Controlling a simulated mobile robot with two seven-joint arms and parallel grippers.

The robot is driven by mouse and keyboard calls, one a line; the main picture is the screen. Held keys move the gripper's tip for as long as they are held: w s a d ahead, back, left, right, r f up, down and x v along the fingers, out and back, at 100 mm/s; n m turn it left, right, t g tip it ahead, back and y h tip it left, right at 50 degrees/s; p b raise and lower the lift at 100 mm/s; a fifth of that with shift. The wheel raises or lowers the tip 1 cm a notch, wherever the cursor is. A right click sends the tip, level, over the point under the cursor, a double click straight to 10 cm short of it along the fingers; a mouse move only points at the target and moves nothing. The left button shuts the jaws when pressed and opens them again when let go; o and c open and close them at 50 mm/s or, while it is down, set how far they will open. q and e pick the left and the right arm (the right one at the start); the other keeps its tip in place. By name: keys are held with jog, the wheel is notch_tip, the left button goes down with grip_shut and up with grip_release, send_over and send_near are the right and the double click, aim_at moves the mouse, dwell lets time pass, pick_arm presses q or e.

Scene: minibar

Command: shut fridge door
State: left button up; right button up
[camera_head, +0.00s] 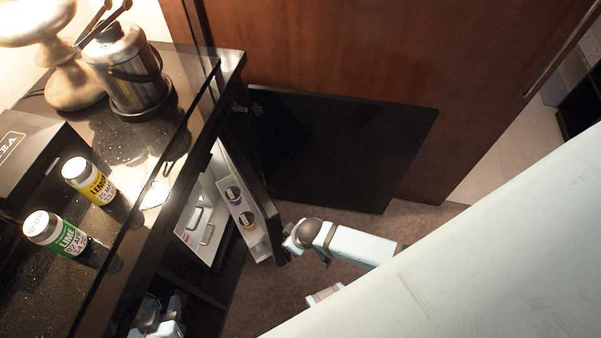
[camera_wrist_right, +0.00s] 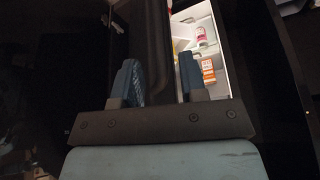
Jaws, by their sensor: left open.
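The fridge door (camera_head: 262,195) stands open at an angle, its shelved inner side facing left. The lit white fridge interior (camera_head: 200,218) shows beside it; it also shows in the right wrist view (camera_wrist_right: 212,45). My right gripper (camera_head: 288,243) is at the door's outer edge. In the right wrist view, the blue fingers of this gripper (camera_wrist_right: 162,82) stand apart with the dark door edge (camera_wrist_right: 154,40) between them. I cannot tell whether they press on it. My left gripper (camera_head: 160,303) is open at the bottom left, low by the cabinet and partly cut off.
A black cabinet door (camera_head: 340,150) stands open behind the fridge door. Carpet floor (camera_head: 265,300) shows below.

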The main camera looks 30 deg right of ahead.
jog(key=p+v, duration=0.1)
jog(key=v, duration=0.9)
